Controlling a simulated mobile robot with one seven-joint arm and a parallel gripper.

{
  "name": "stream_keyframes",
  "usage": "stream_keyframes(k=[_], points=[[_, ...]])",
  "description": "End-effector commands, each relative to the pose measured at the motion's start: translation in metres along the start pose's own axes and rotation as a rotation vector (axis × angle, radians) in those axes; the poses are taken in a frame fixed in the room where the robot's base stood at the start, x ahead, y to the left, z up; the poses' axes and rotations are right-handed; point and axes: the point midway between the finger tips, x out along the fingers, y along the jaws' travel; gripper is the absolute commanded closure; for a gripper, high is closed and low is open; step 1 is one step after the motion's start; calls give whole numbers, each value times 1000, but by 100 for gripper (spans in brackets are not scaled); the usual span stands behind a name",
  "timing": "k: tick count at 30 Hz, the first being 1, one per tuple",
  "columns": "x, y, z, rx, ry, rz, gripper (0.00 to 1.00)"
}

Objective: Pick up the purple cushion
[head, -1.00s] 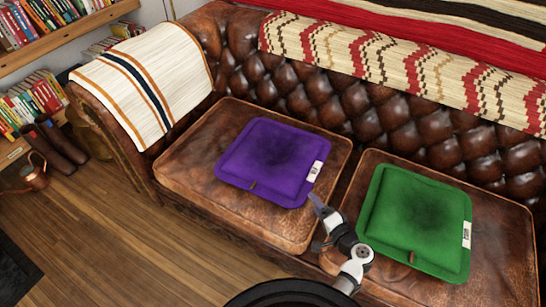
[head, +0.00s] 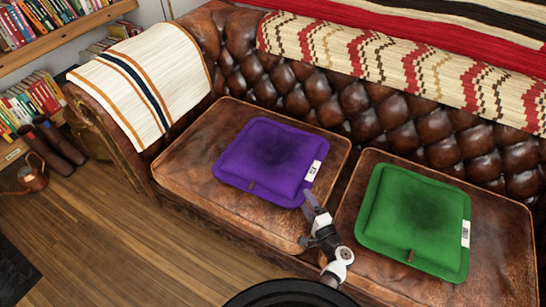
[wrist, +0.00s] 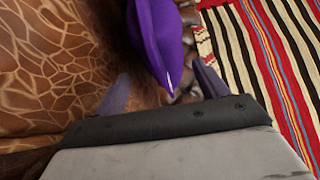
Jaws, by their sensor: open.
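The purple cushion (head: 270,160) lies flat on the left seat of the brown leather sofa, with a white tag on its right edge. My gripper (head: 310,203) is at the cushion's front right corner in the head view. In the wrist view the cushion (wrist: 158,35) shows as a purple edge pointing down between the two spread fingers of my gripper (wrist: 162,92). The fingers are open. Whether they touch the cushion cannot be told. The cushion's far part is out of the wrist view.
A green cushion (head: 415,220) lies on the right sofa seat, close to the right of my arm. The tufted sofa back (head: 320,100) rises behind. A striped throw (head: 150,75) covers the left armrest. Bare wooden floor (head: 110,225) lies in front at left.

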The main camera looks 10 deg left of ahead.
Motion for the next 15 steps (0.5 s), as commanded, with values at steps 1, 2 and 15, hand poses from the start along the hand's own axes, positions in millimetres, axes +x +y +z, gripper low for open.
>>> stream_keyframes(k=[1, 2, 15], points=[[8, -1, 0, -1, -2, -1, 27], [13, 0, 1, -1, -3, -1, 27], [45, 1, 1, 0, 0, 0, 27]])
